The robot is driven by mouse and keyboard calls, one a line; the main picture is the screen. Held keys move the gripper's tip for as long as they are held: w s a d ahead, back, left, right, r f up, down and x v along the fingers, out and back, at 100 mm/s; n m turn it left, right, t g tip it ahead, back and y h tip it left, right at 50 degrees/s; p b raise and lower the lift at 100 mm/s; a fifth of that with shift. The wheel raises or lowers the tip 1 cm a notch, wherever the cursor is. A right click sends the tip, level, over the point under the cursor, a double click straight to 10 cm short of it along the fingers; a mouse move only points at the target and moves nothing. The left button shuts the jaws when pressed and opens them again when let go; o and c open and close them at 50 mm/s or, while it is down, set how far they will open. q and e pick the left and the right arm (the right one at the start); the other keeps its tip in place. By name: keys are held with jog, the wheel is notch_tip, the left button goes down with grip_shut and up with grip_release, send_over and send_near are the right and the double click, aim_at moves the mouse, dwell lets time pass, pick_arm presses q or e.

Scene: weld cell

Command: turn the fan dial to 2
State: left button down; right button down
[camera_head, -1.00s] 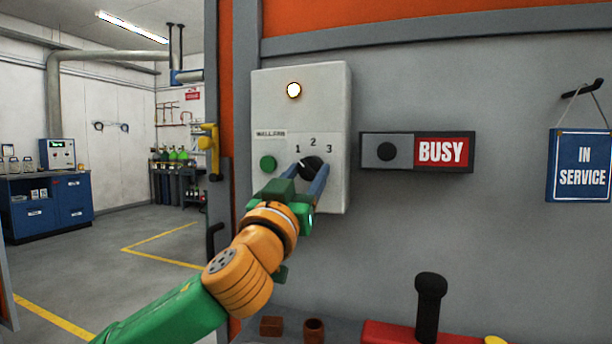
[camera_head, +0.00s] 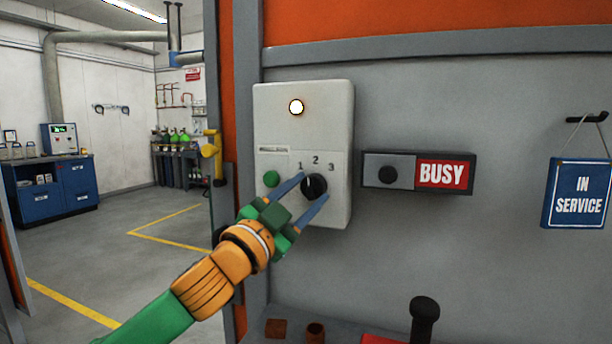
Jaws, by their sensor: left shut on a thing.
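The fan dial (camera_head: 315,181) is a round black knob on a pale wall box (camera_head: 335,120). The numbers 1, 2 and 3 are printed in an arc above it. Its thin light pointer mark leans up and slightly left, between 1 and 2; the exact setting is hard to read. My left gripper (camera_head: 313,188) reaches in from the lower left. Its blue fingers are shut on the dial, one on its left side and one on its lower right. My right gripper is not in view.
A lit round lamp (camera_head: 296,107) and a green button (camera_head: 271,179) are on the same box. A BUSY slider sign (camera_head: 442,174) is fixed to its right, and an IN SERVICE sign (camera_head: 579,193) hangs farther right. A black-knobbed lever (camera_head: 424,315) stands below.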

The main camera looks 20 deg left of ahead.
pick_arm(q)
jog(key=shift+r+m+h+p, duration=0.1)
jog(key=shift+m+h+p, duration=0.3)
jog(key=shift+m+p, duration=0.4)
jog(key=shift+c, duration=1.4)
grip_release()
jog(key=shift+w, duration=0.1)
jog(key=shift+s+a+f, duration=0.1)
jog(key=shift+s+f, duration=0.15)
jog(key=b+v, duration=0.3)
jog(key=v, duration=0.3)
jog(key=shift+s+a, duration=0.2)
jog(key=shift+s, duration=0.15)
